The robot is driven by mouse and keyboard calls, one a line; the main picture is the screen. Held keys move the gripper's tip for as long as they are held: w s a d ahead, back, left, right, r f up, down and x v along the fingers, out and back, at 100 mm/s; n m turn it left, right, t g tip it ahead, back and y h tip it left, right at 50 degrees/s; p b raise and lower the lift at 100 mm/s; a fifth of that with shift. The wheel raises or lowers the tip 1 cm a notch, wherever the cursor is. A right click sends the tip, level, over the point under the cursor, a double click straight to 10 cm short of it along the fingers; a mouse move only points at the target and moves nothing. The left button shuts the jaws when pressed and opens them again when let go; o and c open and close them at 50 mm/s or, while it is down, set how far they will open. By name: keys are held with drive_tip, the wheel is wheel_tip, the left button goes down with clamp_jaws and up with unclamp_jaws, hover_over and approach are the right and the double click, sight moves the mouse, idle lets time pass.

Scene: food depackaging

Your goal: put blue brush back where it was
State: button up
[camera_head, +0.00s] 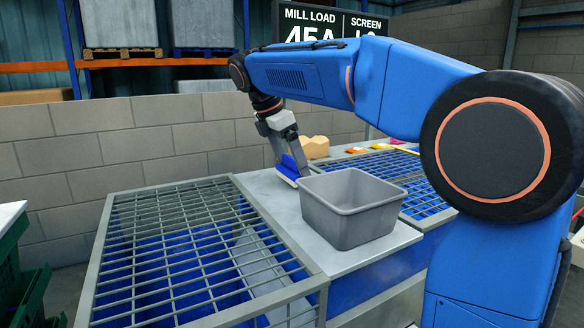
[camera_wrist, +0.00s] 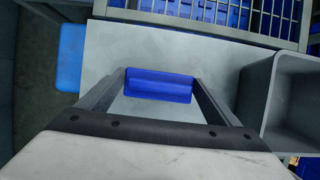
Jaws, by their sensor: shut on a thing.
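The blue brush (camera_head: 289,168) is at the tips of my gripper (camera_head: 290,170), over the back part of the grey worktop, left of the grey bin. In the wrist view the blue brush (camera_wrist: 160,85) spans the space between the two fingers of my gripper (camera_wrist: 160,86). The gripper is shut on it. A pale strip shows along the brush's lower edge in the head view. I cannot tell whether the brush touches the worktop (camera_head: 262,184).
A grey open bin (camera_head: 350,222) stands on the worktop just right of the brush. Metal grates lie left (camera_head: 190,250) and right (camera_head: 425,200) of the worktop. A tan lumpy item (camera_head: 315,147) sits behind. A block wall (camera_head: 110,150) closes the back.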

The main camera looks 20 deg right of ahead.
drive_tip(key=shift+f, duration=0.6)
drive_tip(key=o, duration=0.9)
drive_tip(key=shift+f, duration=0.1)
drive_tip(key=v, duration=1.2)
